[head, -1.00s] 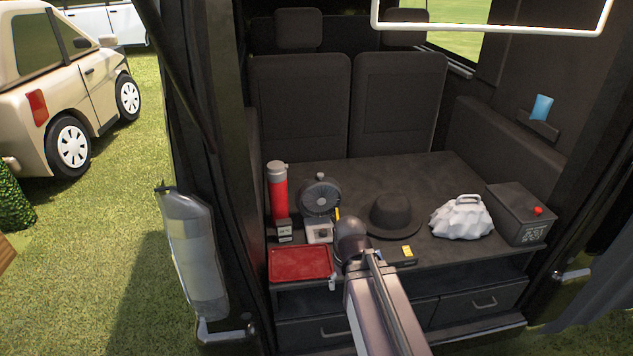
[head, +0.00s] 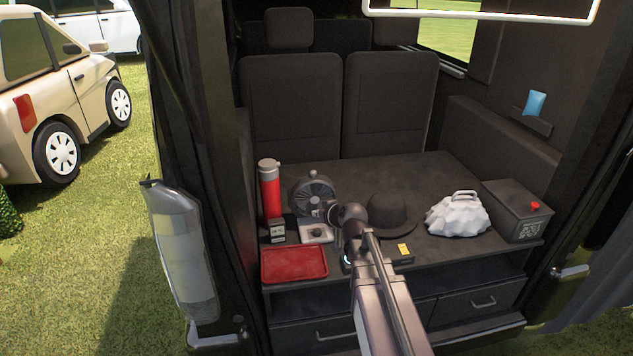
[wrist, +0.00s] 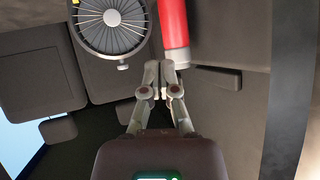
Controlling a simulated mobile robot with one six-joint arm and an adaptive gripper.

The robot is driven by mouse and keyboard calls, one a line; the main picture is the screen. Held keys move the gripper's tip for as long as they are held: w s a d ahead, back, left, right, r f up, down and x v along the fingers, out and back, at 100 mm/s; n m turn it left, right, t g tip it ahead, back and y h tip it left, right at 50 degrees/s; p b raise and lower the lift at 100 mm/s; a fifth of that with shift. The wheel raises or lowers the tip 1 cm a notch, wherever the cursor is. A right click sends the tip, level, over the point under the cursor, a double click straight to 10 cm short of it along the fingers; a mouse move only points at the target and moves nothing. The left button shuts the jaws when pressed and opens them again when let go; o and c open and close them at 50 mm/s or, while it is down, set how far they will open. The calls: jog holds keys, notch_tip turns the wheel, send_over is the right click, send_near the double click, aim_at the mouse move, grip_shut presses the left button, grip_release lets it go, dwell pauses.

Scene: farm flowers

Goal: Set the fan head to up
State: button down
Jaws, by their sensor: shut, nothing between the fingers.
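The small dark fan (head: 313,187) stands on the van's dark deck, its round head on a pale base (head: 316,234). The head looks roughly upright, but my gripper covers part of its lower right, so its exact tilt is hard to tell. In the wrist view the fan's round grille (wrist: 112,24) fills the top left, with a small knob at its rim. My gripper (wrist: 159,88) is shut and empty, its tips beside the fan rim and just below the red bottle (wrist: 173,28). In the head view my gripper (head: 322,209) is in front of the fan; contact is unclear.
The red bottle (head: 269,190) stands left of the fan, with a small grey box (head: 277,231) near it. A red tray (head: 294,264) lies in front. A black hat (head: 391,212), a white bag (head: 457,215) and a dark box (head: 512,211) stand to the right.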

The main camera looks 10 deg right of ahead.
aim_at(315, 172)
jog(key=w+d+r+m+t+h+b, duration=0.1)
jog(key=w+d+r+t+h, duration=0.1)
jog(key=w+d+r+t, duration=0.1)
jog(key=w+d+t, duration=0.1)
jog(key=w+d, duration=0.1)
jog(key=w, duration=0.1)
jog(key=shift+d+r, duration=0.15)
jog(key=shift+r, duration=0.25)
jog(key=shift+w, duration=0.1)
jog(key=b+x, duration=0.3)
jog(key=x, duration=1.1)
jog(key=shift+r, duration=0.2)
jog(key=shift+d+r, duration=0.1)
jog(key=shift+d, duration=0.15)
jog(key=shift+w+a+p, duration=0.1)
jog(key=shift+w+p, duration=0.1)
jog(key=shift+p, duration=0.1)
